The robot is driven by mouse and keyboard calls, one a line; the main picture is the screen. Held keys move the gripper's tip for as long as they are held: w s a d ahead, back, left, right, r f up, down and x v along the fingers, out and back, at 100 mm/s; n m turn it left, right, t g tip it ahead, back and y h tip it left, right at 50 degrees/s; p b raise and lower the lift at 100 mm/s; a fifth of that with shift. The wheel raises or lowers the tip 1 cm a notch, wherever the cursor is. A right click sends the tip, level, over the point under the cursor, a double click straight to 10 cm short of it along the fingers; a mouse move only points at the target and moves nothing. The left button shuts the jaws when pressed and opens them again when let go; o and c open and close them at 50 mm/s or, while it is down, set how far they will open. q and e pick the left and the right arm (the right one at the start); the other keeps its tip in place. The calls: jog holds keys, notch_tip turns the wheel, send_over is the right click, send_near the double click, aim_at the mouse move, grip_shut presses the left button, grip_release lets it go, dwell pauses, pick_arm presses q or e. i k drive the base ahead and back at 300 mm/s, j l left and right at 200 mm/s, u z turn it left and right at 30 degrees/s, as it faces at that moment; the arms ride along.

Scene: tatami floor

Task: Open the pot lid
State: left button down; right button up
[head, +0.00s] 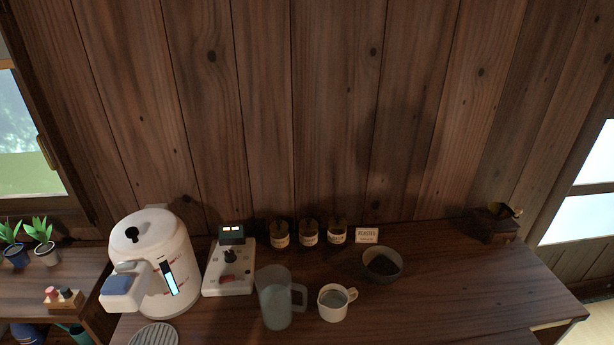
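A white electric pot (165,270) stands at the left end of the wooden counter. Its lid (139,232) is on top, with a dark knob or vent in it, and looks closed. A blue-grey part (122,287) juts out at the pot's front left. A lit blue strip shows on its side. Neither of my grippers is in the head view.
On the counter (455,285) are a white control box (230,268), a translucent pitcher (275,299), a white cup (334,302), a dark bowl (382,263), several jars (309,233) and a round grille (154,335). Potted plants (41,240) stand left.

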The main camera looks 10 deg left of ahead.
aim_at(145, 232)
jog(key=u, duration=1.35)
